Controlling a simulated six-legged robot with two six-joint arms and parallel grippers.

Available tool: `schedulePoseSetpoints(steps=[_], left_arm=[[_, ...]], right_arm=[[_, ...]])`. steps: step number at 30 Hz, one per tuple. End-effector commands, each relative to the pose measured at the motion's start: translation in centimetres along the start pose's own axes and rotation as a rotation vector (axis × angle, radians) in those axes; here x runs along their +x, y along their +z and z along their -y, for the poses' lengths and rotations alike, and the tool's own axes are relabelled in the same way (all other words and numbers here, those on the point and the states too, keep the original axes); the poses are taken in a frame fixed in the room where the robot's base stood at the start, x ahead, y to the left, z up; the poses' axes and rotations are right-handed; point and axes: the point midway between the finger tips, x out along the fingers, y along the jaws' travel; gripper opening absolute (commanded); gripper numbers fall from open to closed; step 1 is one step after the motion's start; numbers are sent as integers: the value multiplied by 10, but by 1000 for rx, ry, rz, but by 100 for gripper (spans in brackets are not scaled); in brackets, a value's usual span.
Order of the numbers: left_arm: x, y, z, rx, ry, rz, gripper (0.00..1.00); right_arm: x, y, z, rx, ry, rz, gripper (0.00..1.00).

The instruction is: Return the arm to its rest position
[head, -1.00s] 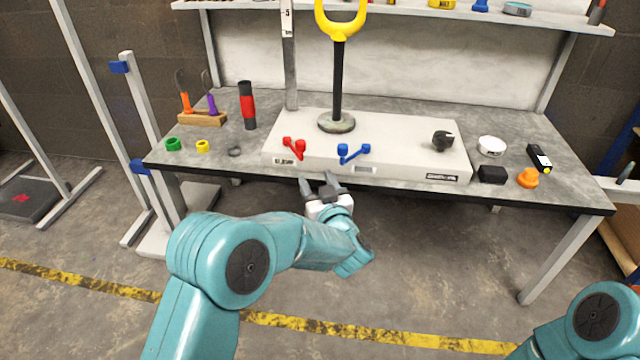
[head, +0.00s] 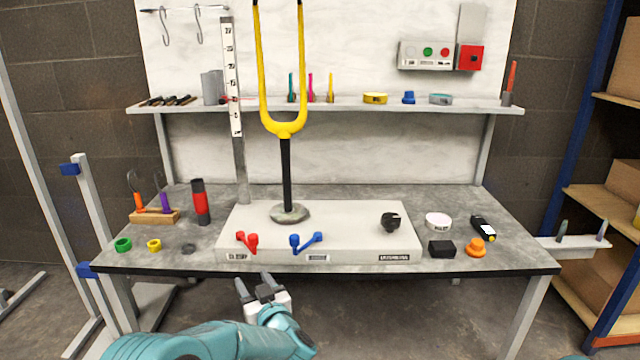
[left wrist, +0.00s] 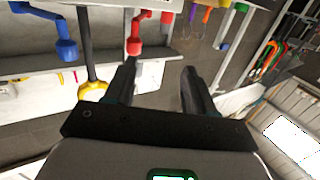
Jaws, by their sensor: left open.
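My left gripper (head: 258,287) is in front of the workbench's front edge, low in the head view. Its two dark fingers are apart with nothing between them. In the left wrist view the open fingers (left wrist: 157,85) point toward the bench, with the red lever (left wrist: 135,35) and blue lever (left wrist: 66,40) beyond the tips. In the head view the red lever (head: 247,241) and blue lever (head: 306,242) are on the front of the white base block, apart from the gripper. My right gripper does not show.
The workbench (head: 465,200) carries a yellow fork (head: 284,128) on a black post, a black knob (head: 391,222), an orange knob (head: 476,247), a red-black cylinder (head: 200,202) and coloured rings. A shelf (head: 340,107) is behind. Blue-framed shelving (head: 575,130) stands right. Floor before the bench is free.

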Motion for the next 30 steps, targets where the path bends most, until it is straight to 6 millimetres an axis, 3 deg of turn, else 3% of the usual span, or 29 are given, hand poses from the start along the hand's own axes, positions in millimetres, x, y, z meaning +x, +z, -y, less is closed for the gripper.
schedulePoseSetpoints(steps=[1,3,5,7,9,12,15,19,25,26,30], left_arm=[[11,23,28,34,-39,38,54],[13,67,62,115,-26,116,54],[4,112,82,166,37,220,54],[-20,163,97,189,133,363,54],[-55,209,109,187,232,523,54],[-118,260,122,159,358,761,54],[-183,289,131,125,455,974,54],[-254,305,138,94,547,1200,54],[-347,308,153,61,615,1524,54],[-356,308,155,37,592,1582,54],[-356,261,155,16,567,1589,54]], right_arm=[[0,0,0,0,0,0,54],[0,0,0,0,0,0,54],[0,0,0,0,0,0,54],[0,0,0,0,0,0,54],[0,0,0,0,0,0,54],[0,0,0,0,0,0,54],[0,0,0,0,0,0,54],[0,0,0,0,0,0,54],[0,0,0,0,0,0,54],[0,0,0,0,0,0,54],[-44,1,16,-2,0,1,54]])
